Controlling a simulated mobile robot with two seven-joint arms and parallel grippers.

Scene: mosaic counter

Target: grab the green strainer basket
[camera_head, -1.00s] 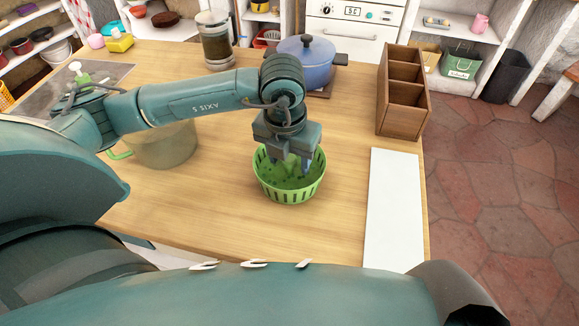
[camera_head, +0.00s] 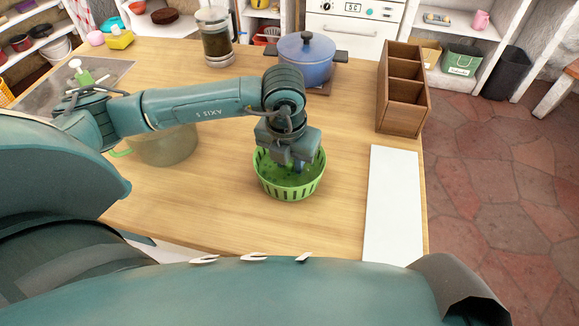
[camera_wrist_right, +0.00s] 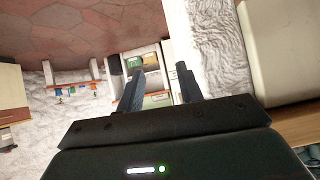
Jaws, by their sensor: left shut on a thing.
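The green strainer basket (camera_head: 290,188) stands upright on the wooden counter, near the middle of the head view. My left gripper (camera_head: 297,166) reaches down from above into its opening and is shut on the basket. The fingertips are partly hidden inside the basket and behind the gripper body, so the exact spot of contact is hard to see. My right gripper (camera_wrist_right: 160,75) shows in the right wrist view with its two fingers apart and nothing between them. The basket is not in that view.
A blue pot (camera_head: 307,62) stands behind the basket, with a glass coffee press (camera_head: 216,44) to its left. A wooden divided box (camera_head: 399,105) and a white board (camera_head: 394,205) lie to the right. A translucent green-handled pot (camera_head: 165,149) stands left, under my left arm. Counter in front is clear.

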